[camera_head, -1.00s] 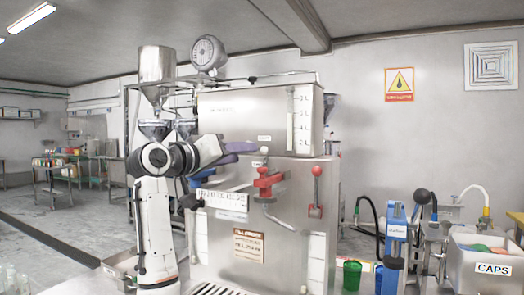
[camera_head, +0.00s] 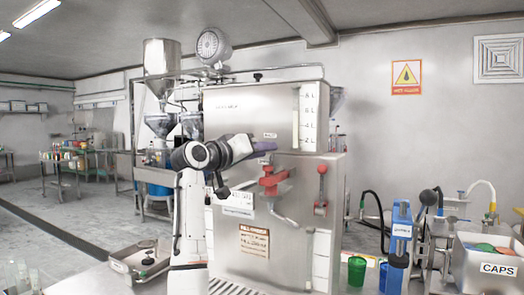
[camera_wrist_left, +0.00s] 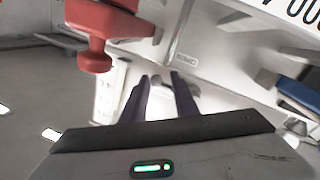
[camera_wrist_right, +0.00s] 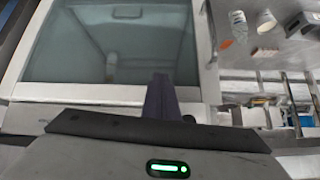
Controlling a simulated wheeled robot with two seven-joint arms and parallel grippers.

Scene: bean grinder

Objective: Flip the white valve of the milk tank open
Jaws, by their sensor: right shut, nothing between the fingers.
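The milk tank is the large steel box (camera_head: 250,100) with a level scale at its right. My left gripper (camera_head: 270,146) is at its front, above the red valve (camera_head: 271,181). In the left wrist view, the purple fingers of my left gripper (camera_wrist_left: 160,85) are apart. A small pale part (camera_wrist_left: 158,78) shows between and beyond the fingertips; I cannot tell if it is the white valve or if it is touched. The red valve's knob (camera_wrist_left: 95,55) is at upper left there. My right gripper (camera_wrist_right: 160,82) is shut and empty, seen only in the right wrist view.
A red-knobbed lever (camera_head: 321,186) is right of the red valve. A green cup (camera_head: 357,270), a blue-topped device (camera_head: 400,240) and a CAPS bin (camera_head: 490,262) stand at right. A tray (camera_head: 122,268) lies at left. A framed glass-like panel (camera_wrist_right: 75,75) is ahead of my right gripper.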

